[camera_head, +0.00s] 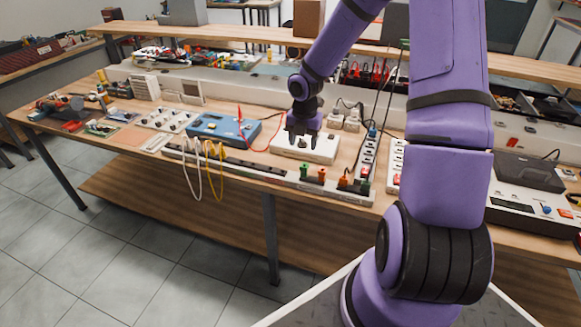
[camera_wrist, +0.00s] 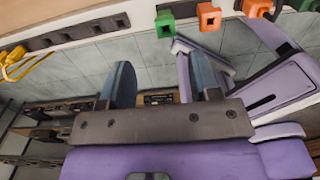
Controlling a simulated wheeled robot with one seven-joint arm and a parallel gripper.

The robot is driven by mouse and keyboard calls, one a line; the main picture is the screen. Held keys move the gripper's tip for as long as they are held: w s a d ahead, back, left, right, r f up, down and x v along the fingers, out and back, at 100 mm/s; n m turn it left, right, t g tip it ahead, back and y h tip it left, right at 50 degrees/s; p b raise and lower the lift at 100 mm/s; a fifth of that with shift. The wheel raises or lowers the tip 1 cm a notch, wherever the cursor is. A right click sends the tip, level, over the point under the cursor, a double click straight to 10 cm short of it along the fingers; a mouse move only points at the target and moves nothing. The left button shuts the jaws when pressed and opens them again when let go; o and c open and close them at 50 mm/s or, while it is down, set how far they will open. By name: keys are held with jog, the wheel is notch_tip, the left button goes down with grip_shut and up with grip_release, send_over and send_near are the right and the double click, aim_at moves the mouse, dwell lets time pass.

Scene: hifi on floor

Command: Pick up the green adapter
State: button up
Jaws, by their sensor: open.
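The green adapter (camera_head: 304,170) stands upright at the front edge of the workbench, on the left of a row of coloured adapters. It also shows at the top of the wrist view (camera_wrist: 165,23), beyond my fingertips. My gripper (camera_head: 299,138) hangs above the bench, a little behind the green adapter in the head view. In the wrist view its two dark fingers (camera_wrist: 164,78) are spread apart with nothing between them. The gripper is apart from the adapter.
An orange adapter (camera_head: 322,174) stands close to the right of the green one. A second green piece (camera_head: 364,185) is farther right. A white box (camera_head: 315,150) lies below my gripper, a blue instrument (camera_head: 222,129) to its left. Yellow and white cables (camera_head: 211,170) hang over the front edge.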

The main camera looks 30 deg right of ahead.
aim_at(304, 168)
notch_tip(304, 168, down, 5)
jog(key=shift+r, duration=0.2)
jog(key=shift+s+d+f, duration=0.1)
jog(key=shift+s+f, duration=0.1)
jog(key=shift+f, duration=1.3)
jog(key=shift+s+f, duration=0.2)
jog(key=shift+f, duration=1.25)
jog(key=c, duration=1)
jog(key=shift+o, duration=0.2)
